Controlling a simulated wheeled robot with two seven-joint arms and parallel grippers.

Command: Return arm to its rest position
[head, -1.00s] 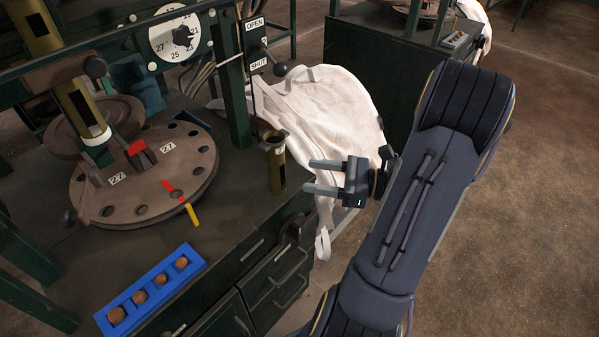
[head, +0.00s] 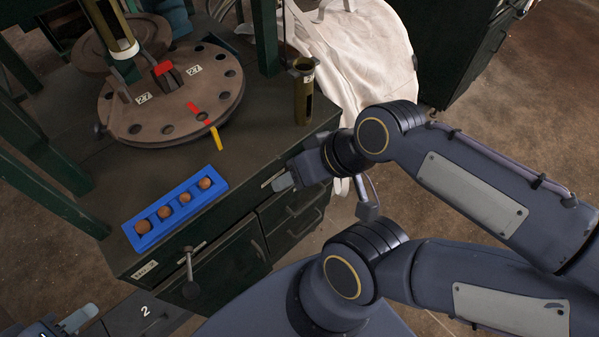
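My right arm (head: 495,205) comes in from the right, bent in front of the cabinet. Its gripper (head: 284,182) points left at the cabinet's front edge, below the brass cup. Its fingers overlap from this side, so its opening does not show, and I see nothing held. My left gripper (head: 80,318) shows only in part at the bottom left corner, low beside the grey box marked 2. One pale fingertip shows clearly; the rest is cut off by the frame.
The cabinet top carries a brown round plate (head: 130,115) with holes, a blue tray (head: 218,184) with several brown balls, and a brass cup (head: 303,95). A lever (head: 189,270) sticks out in front. A white bag (head: 365,70) hangs behind. Open floor (head: 540,110) lies right.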

